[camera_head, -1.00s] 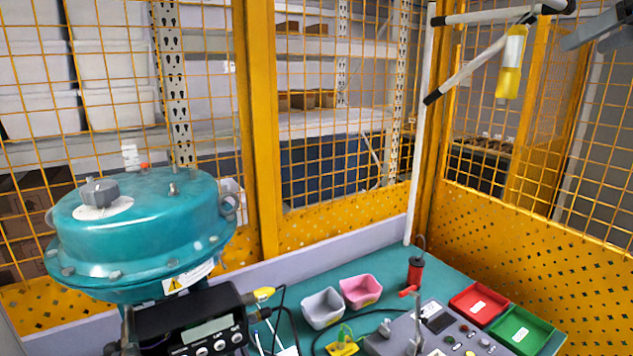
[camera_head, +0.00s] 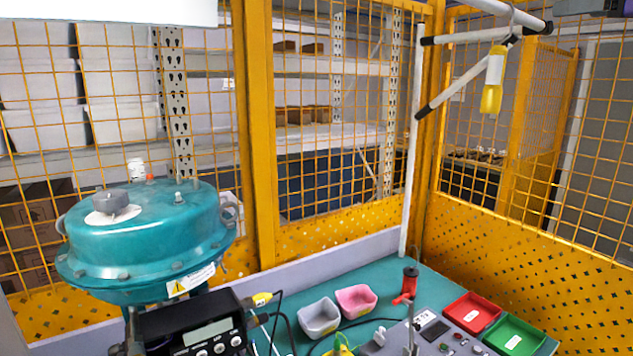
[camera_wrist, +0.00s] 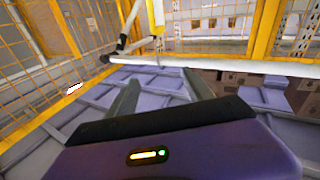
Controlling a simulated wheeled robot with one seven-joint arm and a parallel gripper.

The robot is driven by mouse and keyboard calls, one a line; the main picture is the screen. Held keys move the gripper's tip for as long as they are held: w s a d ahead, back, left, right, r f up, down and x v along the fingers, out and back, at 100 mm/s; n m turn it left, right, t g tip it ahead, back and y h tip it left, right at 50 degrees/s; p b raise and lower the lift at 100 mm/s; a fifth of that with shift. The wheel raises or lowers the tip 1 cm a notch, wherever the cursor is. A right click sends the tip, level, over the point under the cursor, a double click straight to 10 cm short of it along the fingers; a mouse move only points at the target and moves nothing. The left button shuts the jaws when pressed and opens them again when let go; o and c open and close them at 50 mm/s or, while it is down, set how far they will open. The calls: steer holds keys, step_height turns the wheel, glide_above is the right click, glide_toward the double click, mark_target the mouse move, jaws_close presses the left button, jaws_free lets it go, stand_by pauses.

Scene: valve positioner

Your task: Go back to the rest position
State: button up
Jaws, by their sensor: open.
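My gripper (camera_wrist: 163,88) shows in the wrist view with its two grey fingers spread apart and nothing between them. It points over open floor-like purple-grey panels, with the yellow mesh fence beyond. In the head view a grey part at the top right corner looks like the end of my arm, cut off by the picture edge. The teal valve actuator (camera_head: 150,245) stands at the left, with the black positioner (camera_head: 195,325) with a display and buttons in front of it. My gripper touches neither of them.
A white post carries a yellow hanging bottle-like lamp (camera_head: 493,80). On the teal table are a grey bin (camera_head: 319,318), a pink bin (camera_head: 356,300), a red tray (camera_head: 472,312), a green tray (camera_head: 515,335) and a control box (camera_head: 445,335). Yellow mesh fence (camera_head: 258,130) encloses the table.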

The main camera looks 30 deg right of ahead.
steer(key=w+a+f+m+t+h, duration=0.1)
steer(key=w+f+m+t+h, duration=0.1)
steer(key=f, duration=0.8)
steer(key=w+a+f+m+t+h, duration=0.2)
steer(key=f+m, duration=0.1)
steer(key=f, duration=0.7)
steer(key=s+a+f+m+g+h, duration=0.1)
steer(key=a+f, duration=0.5)
steer(key=f, duration=0.4)
steer(key=a+f+m+g, duration=0.1)
steer(key=a+f, duration=0.5)
steer(key=f, duration=0.3)
steer(key=s+a+f+n+y, duration=0.2)
steer(key=s+a+f, duration=0.3)
steer(key=a+f, duration=0.35)
steer(key=s+a+f+n+y, duration=0.2)
steer(key=s+a+f, duration=0.3)
steer(key=a+f, duration=0.3)
steer(key=s+a+f+n+g+y, duration=0.2)
steer(key=s+a+f+n+y, duration=0.1)
steer(key=s, duration=0.6)
steer(key=s+a+f+n+g+y, duration=0.2)
steer(key=s+a+f+y, duration=0.3)
steer(key=a, duration=0.5)
steer(key=s+f+n, duration=0.1)
steer(key=s+f, duration=0.1)
steer(key=s, duration=0.1)
steer(key=shift+s+a+g+b, duration=0.3)
steer(key=shift+s+b, duration=0.05)
steer(key=shift+s, duration=0.05)
